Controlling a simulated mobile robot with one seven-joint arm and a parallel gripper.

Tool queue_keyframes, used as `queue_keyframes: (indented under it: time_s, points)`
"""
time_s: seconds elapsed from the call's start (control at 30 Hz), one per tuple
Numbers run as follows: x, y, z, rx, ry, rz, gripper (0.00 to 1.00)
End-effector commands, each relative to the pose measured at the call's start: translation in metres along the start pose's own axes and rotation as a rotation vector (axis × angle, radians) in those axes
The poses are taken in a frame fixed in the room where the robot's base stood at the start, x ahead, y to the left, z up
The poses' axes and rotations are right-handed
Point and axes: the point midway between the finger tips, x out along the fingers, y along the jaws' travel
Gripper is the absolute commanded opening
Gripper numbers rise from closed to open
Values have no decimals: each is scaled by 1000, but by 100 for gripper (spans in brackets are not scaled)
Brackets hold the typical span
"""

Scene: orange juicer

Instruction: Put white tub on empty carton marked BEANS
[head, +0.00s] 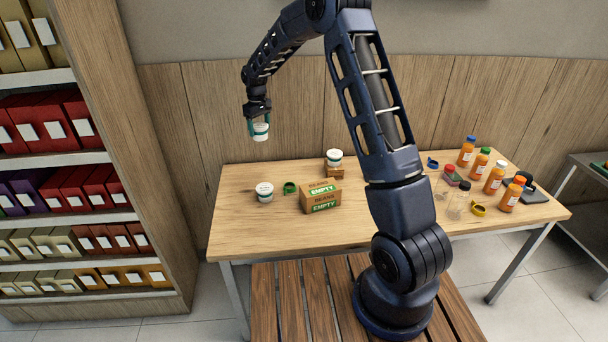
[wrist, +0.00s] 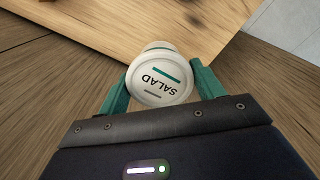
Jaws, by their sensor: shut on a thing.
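My gripper (head: 259,123) is shut on a white tub (head: 260,133) and holds it in the air above and behind the table's left back part. In the wrist view the tub's lid (wrist: 160,84) reads SALAD, between two green fingers. The brown carton (head: 321,198) marked BEANS and EMPTY stands on the table, below and to the right of the gripper. A second white tub (head: 265,192) stands on the table to the carton's left. A third white tub (head: 334,158) sits on a small brown block behind the carton.
A green ring-like item (head: 290,188) lies between the left tub and the carton. Several orange bottles (head: 495,177) and clear jars (head: 459,201) stand on the table's right side. A shelf of boxes (head: 75,170) stands at the left. The table's left front (head: 250,232) is clear.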

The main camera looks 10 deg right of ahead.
Motion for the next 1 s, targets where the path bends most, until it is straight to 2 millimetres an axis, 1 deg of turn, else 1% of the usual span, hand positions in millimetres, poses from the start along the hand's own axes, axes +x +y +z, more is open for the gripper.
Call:
queue_keyframes:
  time_s: [0.03, 0.1, 0.17, 0.3, 0.37, 0.5, 0.7, 0.8, 0.9, 1.0]
  points:
    - [-9, 7, 15, 0, 2, 1, 40]
    - [-18, 15, 36, -3, 3, 0, 40]
    - [-25, 20, 54, -6, 4, -1, 40]
    - [-39, 31, 97, -15, 3, -3, 40]
    - [-44, 35, 116, -17, 3, -3, 40]
    - [-56, 41, 160, -26, 4, -1, 40]
    - [-67, 44, 222, -35, 3, 0, 40]
    - [-70, 43, 247, -38, 2, 1, 40]
    - [-71, 42, 266, -42, 1, 1, 40]
    - [-72, 40, 278, -44, 1, 2, 40]
